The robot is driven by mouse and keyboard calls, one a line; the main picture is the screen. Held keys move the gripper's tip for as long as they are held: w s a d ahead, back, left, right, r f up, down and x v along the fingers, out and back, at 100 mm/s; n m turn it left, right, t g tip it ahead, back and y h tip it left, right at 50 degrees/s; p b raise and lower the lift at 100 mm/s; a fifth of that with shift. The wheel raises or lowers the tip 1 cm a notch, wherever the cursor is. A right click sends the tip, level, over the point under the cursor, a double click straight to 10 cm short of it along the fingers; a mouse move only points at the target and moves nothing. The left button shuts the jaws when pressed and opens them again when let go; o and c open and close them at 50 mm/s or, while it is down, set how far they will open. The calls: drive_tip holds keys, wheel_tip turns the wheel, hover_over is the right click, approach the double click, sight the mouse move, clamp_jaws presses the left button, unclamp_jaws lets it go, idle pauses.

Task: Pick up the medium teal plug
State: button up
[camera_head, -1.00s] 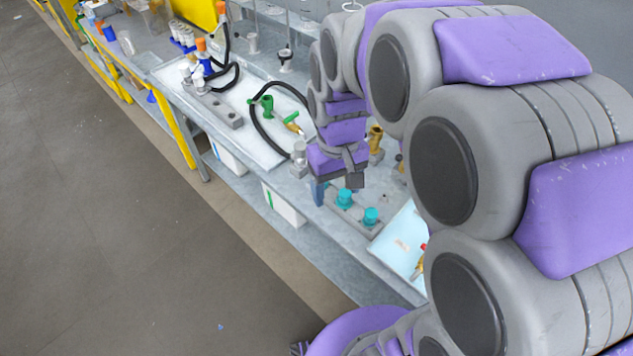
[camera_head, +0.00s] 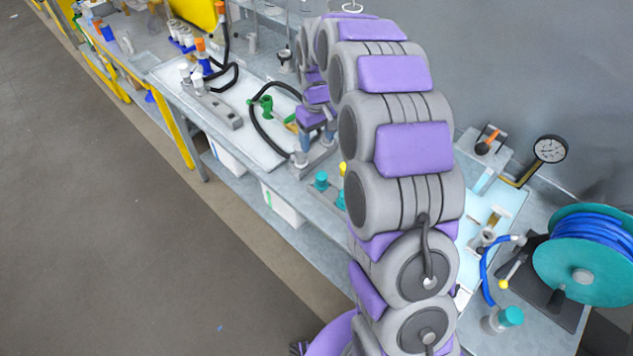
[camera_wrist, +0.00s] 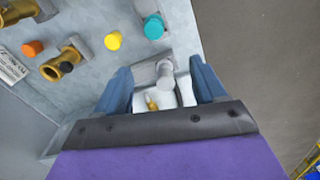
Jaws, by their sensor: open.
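Two teal plugs show in the head view: one in full (camera_head: 321,180) and one (camera_head: 342,201) partly cut off by my arm. I cannot tell which is the medium one. In the wrist view a round teal plug (camera_wrist: 153,27) lies beyond my fingertips, at the top. My gripper (camera_wrist: 162,82) is open, its two blue fingers apart. A grey peg (camera_wrist: 166,75) on a grey block shows between the fingers, and I cannot tell its depth. In the head view my gripper (camera_head: 316,143) is up the bench from the teal plugs, over the grey block.
A yellow plug (camera_wrist: 113,41), an orange plug (camera_wrist: 33,47) and brass fittings (camera_wrist: 62,65) lie left in the wrist view. A hose reel (camera_head: 580,255) and a gauge (camera_head: 550,149) stand right. Black hoses and a green valve (camera_head: 266,107) lie on a white tray.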

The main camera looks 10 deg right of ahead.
drive_tip(key=d+f, duration=0.2)
drive_tip(key=b, duration=0.2)
approach(320, 175)
drive_tip(key=f, duration=0.4)
drive_tip(key=a+f, duration=0.1)
drive_tip(key=f, duration=0.1)
drive_tip(key=shift+w, duration=0.15)
drive_tip(key=shift+d+f, duration=0.15)
drive_tip(key=shift+d, duration=0.15)
drive_tip(key=shift+d+f+b, duration=0.35)
drive_tip(key=shift+d+f, duration=0.55)
drive_tip(key=shift+f, duration=0.25)
drive_tip(key=shift+a+f, duration=0.15)
drive_tip(key=shift+f, duration=0.45)
drive_tip(key=shift+a+f, duration=0.15)
drive_tip(key=shift+f, duration=0.45)
drive_tip(key=shift+a+f, duration=0.2)
drive_tip(key=shift+a, duration=0.45)
drive_tip(key=shift+d, duration=0.6)
drive_tip(key=c, duration=0.4)
drive_tip(key=shift+d+r, duration=0.1)
drive_tip(key=shift+d, duration=0.1)
drive_tip(key=c, duration=0.3)
drive_tip(key=shift+a, duration=0.6)
drive_tip(key=c, duration=0.4)
